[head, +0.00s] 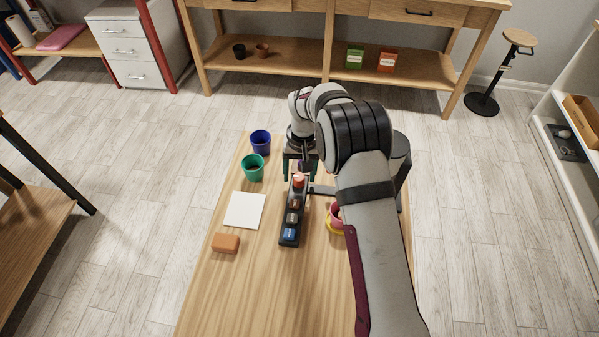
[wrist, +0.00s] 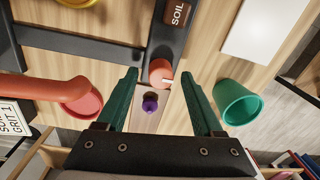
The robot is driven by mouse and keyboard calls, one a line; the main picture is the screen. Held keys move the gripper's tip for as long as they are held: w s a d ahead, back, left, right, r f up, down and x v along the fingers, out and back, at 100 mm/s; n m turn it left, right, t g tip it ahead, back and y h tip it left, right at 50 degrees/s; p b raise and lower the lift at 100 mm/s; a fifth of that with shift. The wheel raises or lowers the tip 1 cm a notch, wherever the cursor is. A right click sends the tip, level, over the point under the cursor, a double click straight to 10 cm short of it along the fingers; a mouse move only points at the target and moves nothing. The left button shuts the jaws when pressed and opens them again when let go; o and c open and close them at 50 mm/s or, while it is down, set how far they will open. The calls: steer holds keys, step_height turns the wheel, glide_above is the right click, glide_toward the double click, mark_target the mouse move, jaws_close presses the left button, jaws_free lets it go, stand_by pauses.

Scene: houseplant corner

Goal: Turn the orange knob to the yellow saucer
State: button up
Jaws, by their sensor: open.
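The orange knob (head: 299,181) sits at the far end of a dark strip (head: 283,241) on the table. In the wrist view the orange knob (wrist: 159,72) shows a pale pointer mark toward the right, the side of the white sheet and green pot. My gripper (wrist: 159,76) is open, with one green finger on each side of the knob and visible gaps between; in the head view my gripper (head: 299,177) is over the strip's far end. The yellow saucer (head: 333,230) is right of the strip, under a pink pot and partly hidden by my arm. Its edge (wrist: 78,2) shows at the wrist view's top left.
A green pot (head: 253,168), a blue pot (head: 260,140), a white sheet (head: 245,211) and an orange-brown block (head: 225,243) are left of the strip. A small purple piece (wrist: 150,103) is near the knob. A dark bar (wrist: 70,46) runs left from the strip.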

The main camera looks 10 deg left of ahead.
steer(key=shift+f, duration=0.15)
jaws_close()
steer(key=shift+n, duration=0.3)
steer(key=n, duration=0.4)
steer(key=shift+n, duration=0.3)
steer(key=shift+a+n, duration=0.1)
steer(key=shift+n, duration=2.1)
jaws_free()
